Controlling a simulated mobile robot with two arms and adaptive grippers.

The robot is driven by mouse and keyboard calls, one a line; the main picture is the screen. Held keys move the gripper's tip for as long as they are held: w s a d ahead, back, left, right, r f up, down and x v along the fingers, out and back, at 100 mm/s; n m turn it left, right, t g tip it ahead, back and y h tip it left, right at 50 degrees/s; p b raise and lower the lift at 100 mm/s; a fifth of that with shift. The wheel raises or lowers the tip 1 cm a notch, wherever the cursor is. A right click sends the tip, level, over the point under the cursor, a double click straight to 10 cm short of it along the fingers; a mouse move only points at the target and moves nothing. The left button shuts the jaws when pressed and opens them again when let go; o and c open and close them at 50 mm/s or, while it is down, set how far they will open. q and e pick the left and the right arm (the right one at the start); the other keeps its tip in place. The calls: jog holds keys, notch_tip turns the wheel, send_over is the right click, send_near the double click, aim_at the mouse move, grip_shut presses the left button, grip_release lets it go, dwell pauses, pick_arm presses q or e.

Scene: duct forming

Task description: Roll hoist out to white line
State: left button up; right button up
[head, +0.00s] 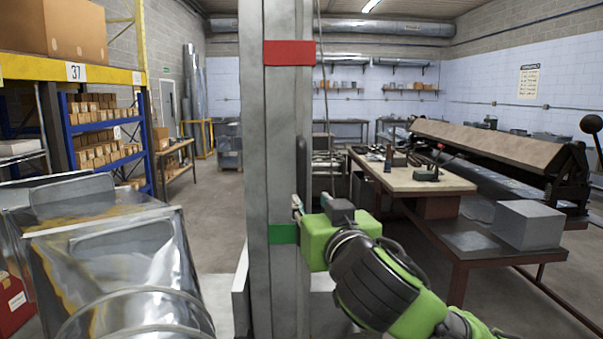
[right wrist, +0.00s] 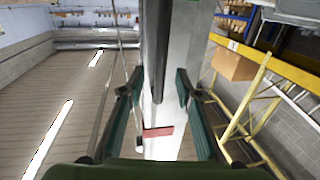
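The hoist's grey metal mast (head: 282,170) stands upright in the middle of the head view, with a red band (head: 289,52) high up and a green band (head: 284,234) lower down. My right gripper (head: 298,207) is at the mast's right side, just above the green band. In the right wrist view, its two fingers (right wrist: 156,105) are spread apart, with the mast (right wrist: 180,60), a dark bar and the red band showing between them. I cannot tell whether they touch the mast. My left gripper is out of view. No white line shows.
Shiny sheet-metal ductwork (head: 110,255) fills the lower left. A yellow and blue shelf rack (head: 95,75) stands behind it. A workbench (head: 412,175) with tools and a grey block (head: 528,224) are at the right. Open floor (head: 215,200) lies behind, left of the mast.

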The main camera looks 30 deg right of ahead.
aim_at(303, 192)
jog(key=shift+r+p+x, duration=0.15)
jog(key=shift+p+x, duration=0.5)
jog(key=shift+p, duration=0.5)
jog(key=shift+r+p+x, duration=0.15)
jog(key=shift+p+x, duration=0.55)
jog(key=shift+p, duration=0.4)
jog(key=x, duration=0.6)
jog(key=shift+a+f, duration=0.1)
jog(key=shift+f, duration=0.2)
jog(key=shift+s, duration=0.1)
jog(key=shift+c, duration=0.5)
